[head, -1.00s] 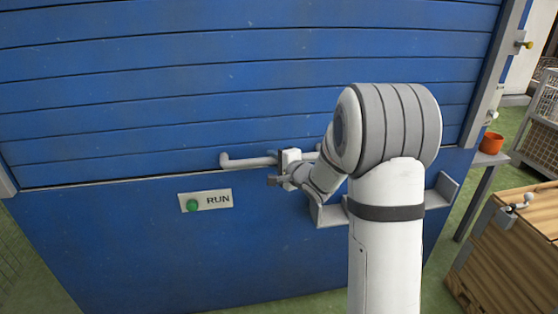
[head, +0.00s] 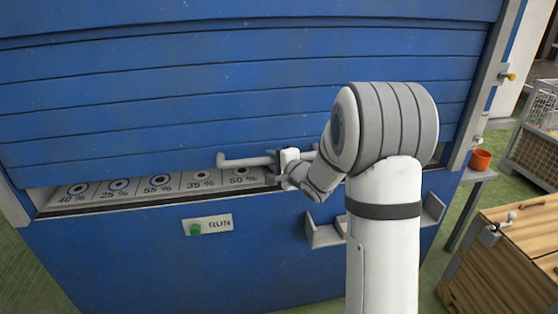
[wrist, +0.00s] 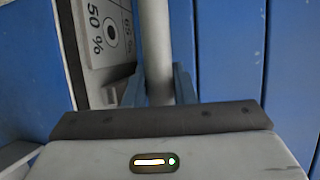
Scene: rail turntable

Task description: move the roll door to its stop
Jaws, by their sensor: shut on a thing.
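The blue slatted roll door (head: 240,85) fills the upper part of the head view. A gap shows under its lower edge. The door's light grey bar handle (head: 245,161) runs along its bottom; it also shows as an upright bar in the wrist view (wrist: 155,45). My gripper (head: 282,170) is shut on the handle, with its fingers on either side of the bar (wrist: 158,88). My arm hides the right part of the handle and of the gap.
In the gap lies a panel (head: 140,188) with several round marks and percent labels. Below it is a RUN plate with a green button (head: 196,230). A grey tray (head: 322,236) juts out behind my arm. An orange pot (head: 481,160) and a wooden crate (head: 500,255) stand at right.

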